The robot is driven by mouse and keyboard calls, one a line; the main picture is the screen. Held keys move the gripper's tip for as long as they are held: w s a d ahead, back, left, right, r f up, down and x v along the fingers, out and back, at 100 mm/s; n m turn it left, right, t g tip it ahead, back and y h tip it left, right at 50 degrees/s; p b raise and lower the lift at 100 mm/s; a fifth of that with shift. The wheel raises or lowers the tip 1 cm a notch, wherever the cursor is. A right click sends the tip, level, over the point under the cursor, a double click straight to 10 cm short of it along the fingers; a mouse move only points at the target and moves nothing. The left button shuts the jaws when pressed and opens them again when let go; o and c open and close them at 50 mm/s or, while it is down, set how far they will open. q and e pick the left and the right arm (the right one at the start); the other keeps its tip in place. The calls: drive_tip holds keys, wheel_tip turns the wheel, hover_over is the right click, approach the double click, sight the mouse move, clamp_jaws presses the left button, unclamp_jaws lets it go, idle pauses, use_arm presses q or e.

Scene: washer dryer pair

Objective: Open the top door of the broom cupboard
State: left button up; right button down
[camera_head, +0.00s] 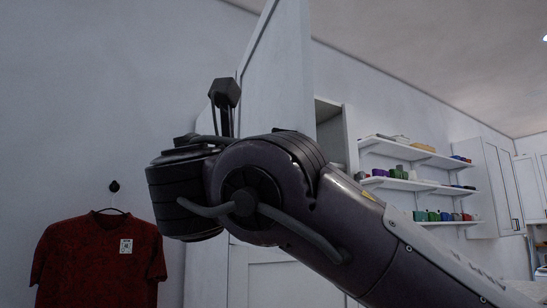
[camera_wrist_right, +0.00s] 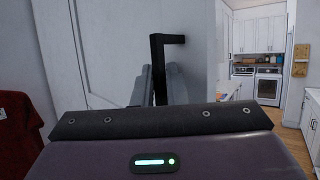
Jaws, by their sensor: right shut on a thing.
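The broom cupboard's white top door (camera_head: 281,65) stands swung open in the head view, with part of the cupboard's open inside (camera_head: 328,125) showing to its right. In the right wrist view the pale door panel (camera_wrist_right: 112,45) is close in front, and a black bar handle (camera_wrist_right: 170,39) sticks up. My right gripper (camera_wrist_right: 159,86) is shut on the handle, its grey fingers on either side of the bar. My left gripper is in neither view.
A red shirt (camera_head: 98,262) hangs on the wall at the left. A lower cupboard door (camera_head: 262,283) shows below my arm. Shelves (camera_head: 408,183) with small coloured items are on the right wall. The wrist view shows laundry machines (camera_wrist_right: 267,85) far off across open floor.

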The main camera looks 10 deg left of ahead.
drive_tip(key=shift+d+r, duration=0.15)
drive_tip(key=c, duration=1.8)
unclamp_jaws()
drive_tip(key=shift+o, duration=1.4)
drive_tip(key=shift+a, duration=0.2)
drive_tip(key=b+v, duration=0.4)
drive_tip(key=v, duration=0.4)
drive_tip(key=shift+w, duration=0.15)
